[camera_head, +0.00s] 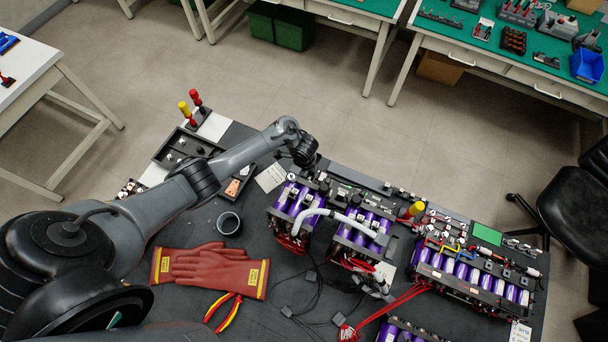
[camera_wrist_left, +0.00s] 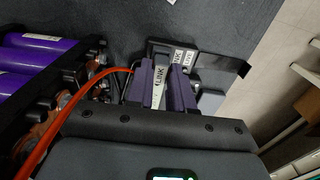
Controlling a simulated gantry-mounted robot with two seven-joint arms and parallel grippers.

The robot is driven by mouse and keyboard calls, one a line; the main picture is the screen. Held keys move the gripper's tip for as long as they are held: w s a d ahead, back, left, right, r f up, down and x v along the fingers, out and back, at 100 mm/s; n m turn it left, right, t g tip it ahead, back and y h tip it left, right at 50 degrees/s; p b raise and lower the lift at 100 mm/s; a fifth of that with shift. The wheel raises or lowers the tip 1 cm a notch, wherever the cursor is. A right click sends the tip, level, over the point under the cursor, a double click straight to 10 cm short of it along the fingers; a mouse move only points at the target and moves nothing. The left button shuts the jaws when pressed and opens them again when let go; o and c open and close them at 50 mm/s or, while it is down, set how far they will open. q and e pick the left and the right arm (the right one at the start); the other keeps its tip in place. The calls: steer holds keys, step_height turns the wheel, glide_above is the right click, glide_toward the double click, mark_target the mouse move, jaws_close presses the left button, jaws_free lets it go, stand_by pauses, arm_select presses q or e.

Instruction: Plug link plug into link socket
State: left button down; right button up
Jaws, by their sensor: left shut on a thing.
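In the left wrist view, my left gripper (camera_wrist_left: 162,88) is shut on the link plug (camera_wrist_left: 158,90), a narrow grey piece with a LINK label between the two purple fingers. An orange cable runs beside the left finger. Just beyond the fingertips is a dark block with white LINK labels, which looks like the link socket (camera_wrist_left: 160,47). The plug's far end is close to this block; I cannot tell whether they touch. In the head view, my left arm reaches from the left to the table's back edge, and its wrist hides the fingers and plug. My right gripper is not in view.
Purple cell modules (camera_head: 295,205) stand right of the arm, and they also show in the left wrist view (camera_wrist_left: 35,55). A pale bent tube (camera_head: 335,215) spans two modules. Red gloves (camera_head: 210,268), pliers (camera_head: 225,312) and a grey cup (camera_head: 229,223) lie at the left.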

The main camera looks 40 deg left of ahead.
arm_select(q)
steer(key=shift+f, duration=0.1)
steer(key=c, duration=0.9)
jaws_free()
step_height(320, 180, up, 3)
steer(key=p, duration=0.3)
step_height(320, 180, up, 3)
steer(key=p, duration=0.3)
